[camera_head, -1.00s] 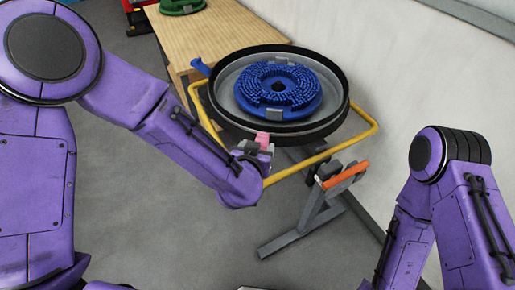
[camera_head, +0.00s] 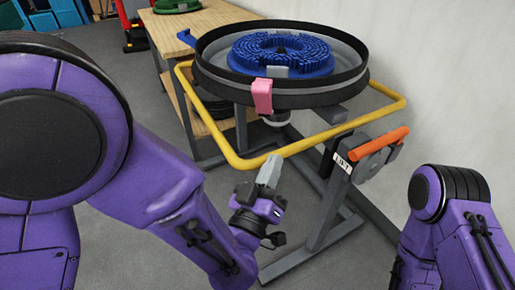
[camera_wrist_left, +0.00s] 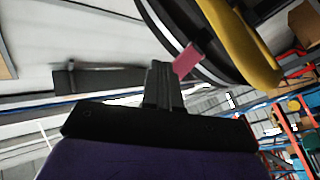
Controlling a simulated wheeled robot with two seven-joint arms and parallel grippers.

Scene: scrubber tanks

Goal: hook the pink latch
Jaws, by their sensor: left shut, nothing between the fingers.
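The pink latch (camera_head: 262,95) is on the near outer rim of the round black-edged tub (camera_head: 310,96), and lies flat against the rim. It also shows in the left wrist view (camera_wrist_left: 187,59), just beyond my fingertips. My left gripper (camera_head: 270,166) is shut and empty. It is below the latch and apart from it, by the yellow bar. In the left wrist view its closed fingers (camera_wrist_left: 162,72) point up toward the latch. My right arm shows at the right edge of the head view, but its gripper is out of view.
A yellow bar frame (camera_head: 300,147) runs around the tub, between it and my left gripper. A blue round brush (camera_head: 282,54) sits in the tub. An orange handle (camera_head: 381,140) is on the grey stand at right. A wooden table (camera_head: 205,22) stands behind.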

